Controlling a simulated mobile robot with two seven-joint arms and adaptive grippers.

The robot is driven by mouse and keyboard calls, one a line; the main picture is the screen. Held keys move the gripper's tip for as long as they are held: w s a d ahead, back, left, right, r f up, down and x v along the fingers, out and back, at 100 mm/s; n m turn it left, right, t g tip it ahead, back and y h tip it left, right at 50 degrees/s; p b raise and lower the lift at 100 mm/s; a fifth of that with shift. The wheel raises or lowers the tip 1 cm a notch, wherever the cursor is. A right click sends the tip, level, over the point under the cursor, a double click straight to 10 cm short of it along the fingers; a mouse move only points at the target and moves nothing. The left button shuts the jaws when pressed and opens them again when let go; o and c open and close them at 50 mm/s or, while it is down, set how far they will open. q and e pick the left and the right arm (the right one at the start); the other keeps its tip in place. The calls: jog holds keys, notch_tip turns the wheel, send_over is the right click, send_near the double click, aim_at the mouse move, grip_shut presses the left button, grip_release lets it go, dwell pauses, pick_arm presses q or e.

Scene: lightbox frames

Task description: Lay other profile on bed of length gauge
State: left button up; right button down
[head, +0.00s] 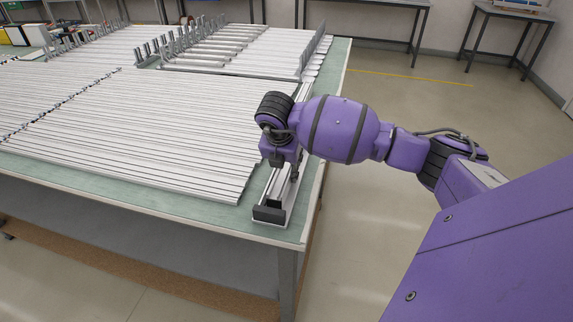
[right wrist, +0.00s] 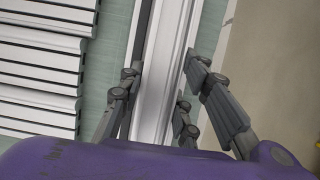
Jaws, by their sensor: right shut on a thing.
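The length gauge (head: 268,213) lies along the right edge of the table, with a dark block at its near end. My right gripper (head: 292,174) is over the gauge, pointing down. In the right wrist view, the fingers of my right gripper (right wrist: 160,80) are on both sides of a pale, long profile (right wrist: 168,55) and shut on it. The profile runs lengthwise in line with the gauge; whether it rests fully on the bed is hard to tell. The hand hides part of the gauge. My left gripper is not in view.
Many pale profiles (head: 130,130) lie side by side on the green table (head: 120,195), left of the gauge. A rack with upright posts (head: 190,45) and more profiles stands at the back. Open floor (head: 400,130) lies right of the table.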

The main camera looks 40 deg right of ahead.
jog(key=c, duration=1.5)
grip_release()
jog(key=shift+f, duration=0.1)
jog(key=o, duration=0.3)
